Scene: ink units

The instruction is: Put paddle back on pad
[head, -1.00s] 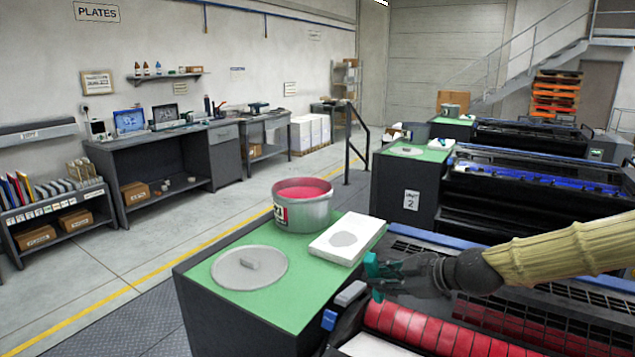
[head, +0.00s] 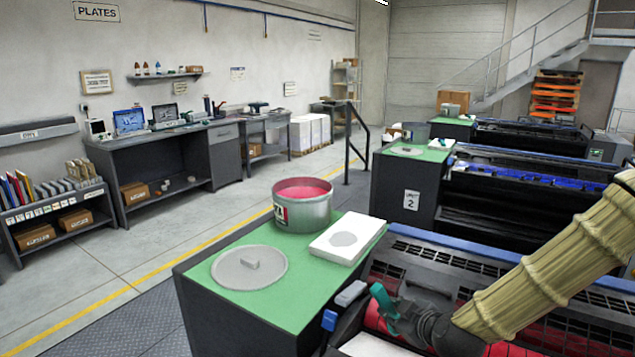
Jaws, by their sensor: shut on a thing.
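The white pad (head: 368,229) with a grey round mark on top lies on the green top of the near cabinet, right of the ink bucket. My gripper (head: 384,304) is in front of the pad and to its right, over the red roller area of the near press and apart from the pad. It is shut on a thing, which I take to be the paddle. The paddle's shape cannot be made out; teal shows at the gripper's end, and I cannot tell whether that is finger or paddle.
A bucket of red ink (head: 302,209) and a grey round lid with a handle (head: 249,268) stand on the green top (head: 290,310). A grey block (head: 351,293) and a blue block (head: 329,320) sit at the press's near edge. The top's front right part is bare.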

